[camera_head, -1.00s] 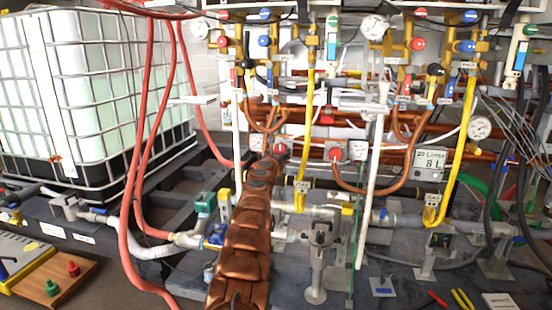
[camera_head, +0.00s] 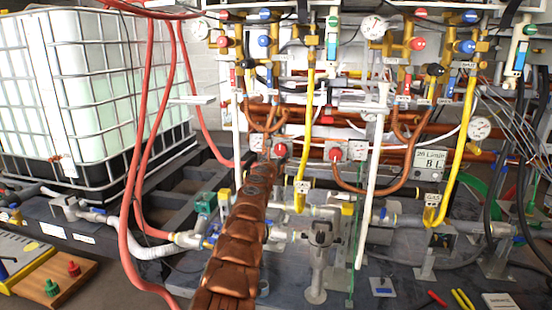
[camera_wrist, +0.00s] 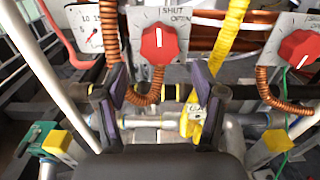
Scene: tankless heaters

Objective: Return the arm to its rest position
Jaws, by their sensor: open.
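My copper-brown scaled arm (camera_head: 240,240) reaches from the bottom of the head view up toward the pipework. Its far end is just left of a red knob (camera_head: 281,150). In the wrist view my gripper (camera_wrist: 160,78) has two dark fingers with purple inner sides, spread wide apart. Nothing is held between them. Beyond the fingers is a red knob (camera_wrist: 159,43) on a plate marked SHUT and OPEN. I cannot tell the exact distance to it. The gripper is not clearly made out in the head view.
A second red knob (camera_wrist: 299,47) is at the right. Yellow hoses (camera_head: 461,150), a white pipe (camera_head: 374,180) and red hoses (camera_head: 140,150) hang around the arm. A caged white tank (camera_head: 85,90) stands at left. A grey valve post (camera_head: 319,265) stands right of the arm.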

